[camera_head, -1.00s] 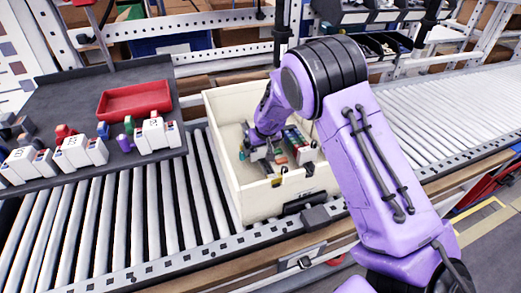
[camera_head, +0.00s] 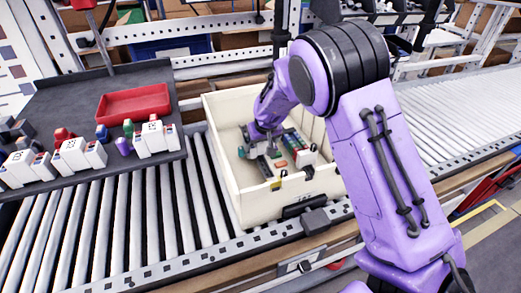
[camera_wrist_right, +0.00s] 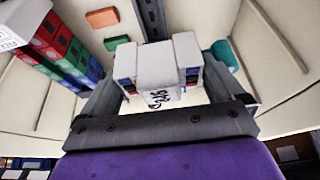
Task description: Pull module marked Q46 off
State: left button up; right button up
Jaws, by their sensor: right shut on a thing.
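My right gripper (camera_head: 262,150) reaches down inside the cream crate (camera_head: 233,178). A dark metal rail (camera_wrist_right: 152,18) shows beyond the module. I cannot tell whether the module still touches the rail. In the head view the arm and gripper largely hide the module. My left gripper is not in view.
A row of red, green and blue modules (camera_wrist_right: 62,50) is at the left in the wrist view, near a crate wall. An orange piece (camera_wrist_right: 102,18) and a teal piece (camera_wrist_right: 224,55) are close by. A dark table (camera_head: 60,108) holds a red tray (camera_head: 134,102) and several white modules.

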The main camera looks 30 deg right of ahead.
aim_at(260, 148)
jog(key=s+a+r+p, duration=0.5)
jog(key=s+r, duration=0.6)
jog(key=r, duration=0.1)
jog(key=shift+s+r, duration=0.2)
jog(key=shift+s, duration=0.1)
